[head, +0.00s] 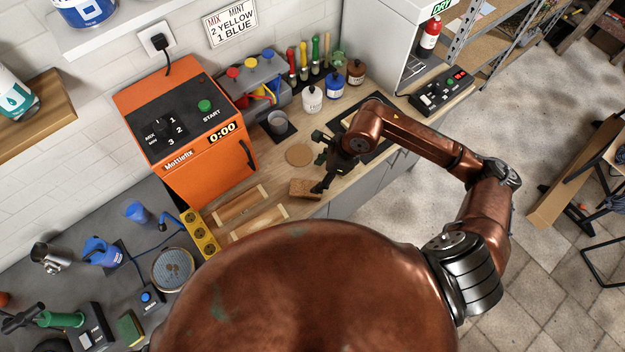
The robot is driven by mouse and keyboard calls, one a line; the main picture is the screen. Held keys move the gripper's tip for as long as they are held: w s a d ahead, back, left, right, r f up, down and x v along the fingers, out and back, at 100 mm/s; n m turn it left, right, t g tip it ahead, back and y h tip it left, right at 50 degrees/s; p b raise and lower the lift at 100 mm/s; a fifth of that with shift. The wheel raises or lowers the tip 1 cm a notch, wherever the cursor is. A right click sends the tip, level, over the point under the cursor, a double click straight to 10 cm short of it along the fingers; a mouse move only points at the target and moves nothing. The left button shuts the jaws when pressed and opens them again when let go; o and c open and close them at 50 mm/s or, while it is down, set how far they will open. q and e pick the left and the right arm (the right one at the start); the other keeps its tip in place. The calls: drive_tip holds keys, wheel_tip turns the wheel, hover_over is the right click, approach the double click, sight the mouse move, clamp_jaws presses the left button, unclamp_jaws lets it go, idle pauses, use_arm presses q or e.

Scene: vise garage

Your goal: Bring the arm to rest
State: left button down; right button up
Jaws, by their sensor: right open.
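My right arm comes in from the right, bent at the elbow, and reaches back over the wooden counter (270,180). My right gripper (317,175) is dark, open and empty, and hangs over the counter near its front edge. It is close to a brown sponge-like block (303,188); whether they touch cannot be told. A round cork-coloured disc (299,154) lies just left of the gripper. My left arm and gripper are not in view. My large copper-coloured body hides the lower middle of the picture.
An orange machine (200,145) stands left of the gripper. A cup (277,122) on a dark mat, small bottles (312,98) and a paint dispenser (252,82) stand behind. A control box (440,90) is at right. Wooden holders (240,204) lie front left. Open floor is at right.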

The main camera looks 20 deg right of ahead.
drive_tip(key=shift+v, duration=1)
